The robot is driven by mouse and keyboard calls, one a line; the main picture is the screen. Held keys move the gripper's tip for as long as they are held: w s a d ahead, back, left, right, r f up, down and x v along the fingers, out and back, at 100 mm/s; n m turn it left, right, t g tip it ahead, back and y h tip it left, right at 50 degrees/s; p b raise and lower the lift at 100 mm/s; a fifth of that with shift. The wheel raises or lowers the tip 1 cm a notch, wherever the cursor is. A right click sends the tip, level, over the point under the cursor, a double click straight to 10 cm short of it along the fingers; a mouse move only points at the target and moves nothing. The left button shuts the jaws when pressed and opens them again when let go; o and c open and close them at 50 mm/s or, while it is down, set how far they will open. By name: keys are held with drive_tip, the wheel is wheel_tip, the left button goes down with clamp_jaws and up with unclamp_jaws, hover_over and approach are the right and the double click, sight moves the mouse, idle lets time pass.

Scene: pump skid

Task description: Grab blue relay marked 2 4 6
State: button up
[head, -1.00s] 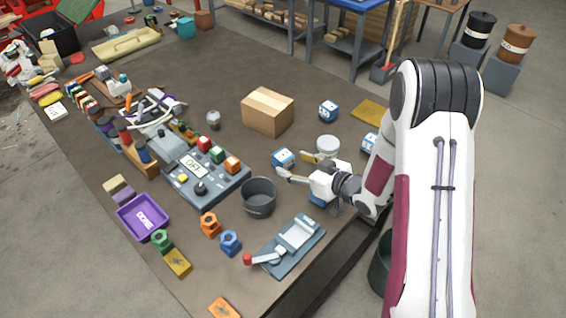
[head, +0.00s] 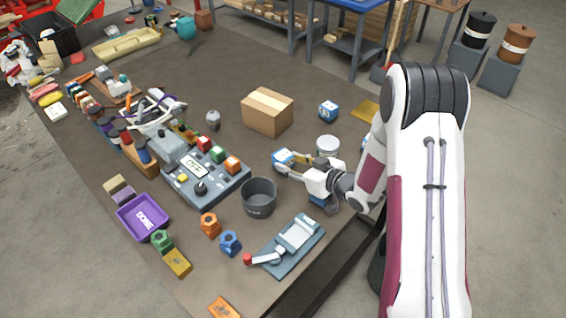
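A blue-and-white relay block (head: 283,157) lies on the brown bench at its middle right. My gripper (head: 286,163) reaches it from the right, its two fingers apart, one on the near side and one on the far side of the block. I cannot tell whether they touch it. A second blue-and-white relay (head: 328,111) stands farther back, right of the cardboard box. Another blue block (head: 318,201) is partly hidden under my gripper's wrist. The markings are too small to read, so I cannot tell which relay carries 2 4 6.
A cardboard box (head: 267,111) stands behind the gripper, and a round light tin (head: 327,146) is close behind the wrist. A dark grey bucket (head: 258,197) is in front. A control panel (head: 203,178) is at left, a lever-clamp plate (head: 291,247) near the front edge.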

drive_tip(key=shift+r, duration=0.2)
wheel_tip(320, 180, up, 10)
drive_tip(key=shift+f, duration=0.15)
idle(0.9)
idle(0.5)
